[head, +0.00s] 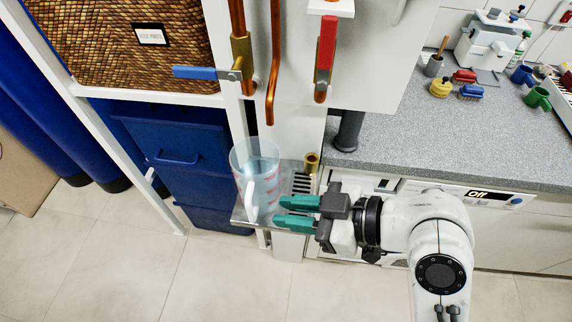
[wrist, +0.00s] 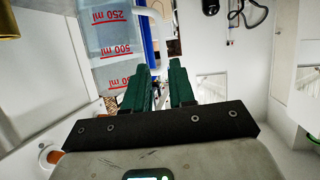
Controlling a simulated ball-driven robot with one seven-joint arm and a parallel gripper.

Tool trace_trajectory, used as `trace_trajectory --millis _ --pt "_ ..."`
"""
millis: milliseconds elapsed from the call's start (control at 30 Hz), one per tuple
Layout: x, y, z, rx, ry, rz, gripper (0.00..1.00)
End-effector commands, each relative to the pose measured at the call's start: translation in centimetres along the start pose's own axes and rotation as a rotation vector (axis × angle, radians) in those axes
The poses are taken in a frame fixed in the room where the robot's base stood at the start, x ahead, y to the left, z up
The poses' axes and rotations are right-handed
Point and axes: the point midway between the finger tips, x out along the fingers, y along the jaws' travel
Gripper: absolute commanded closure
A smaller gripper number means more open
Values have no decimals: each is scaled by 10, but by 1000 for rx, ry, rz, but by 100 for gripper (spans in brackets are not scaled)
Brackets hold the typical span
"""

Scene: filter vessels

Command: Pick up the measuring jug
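The measuring jug (head: 258,177) is clear with red markings and a white handle. It stands upright on a small metal drip shelf (head: 238,216) below the copper pipes. My gripper (head: 281,212) is open, with green fingers pointing left at the jug's handle side. In the wrist view the jug (wrist: 112,45) is at the upper left with its red scale showing upside down. Its handle lies ahead of the fingers of my gripper (wrist: 162,84). The gap between the fingers looks empty. I cannot tell whether a fingertip touches the handle.
A brass cup-like fitting (head: 311,162) stands on the shelf behind the jug. Valves with a blue lever (head: 194,73) and a red lever (head: 327,42) hang above. Blue drawers (head: 185,160) are at the left. The grey counter (head: 420,150) is at the right.

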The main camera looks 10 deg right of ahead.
Motion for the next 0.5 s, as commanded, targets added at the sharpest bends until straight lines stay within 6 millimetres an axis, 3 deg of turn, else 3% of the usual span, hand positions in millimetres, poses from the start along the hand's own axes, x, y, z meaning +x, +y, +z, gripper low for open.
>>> trace_trajectory --millis 300,500 --pt "45 -1 0 0 -1 -4 76" --pt "57 -2 0 1 -2 -4 76"
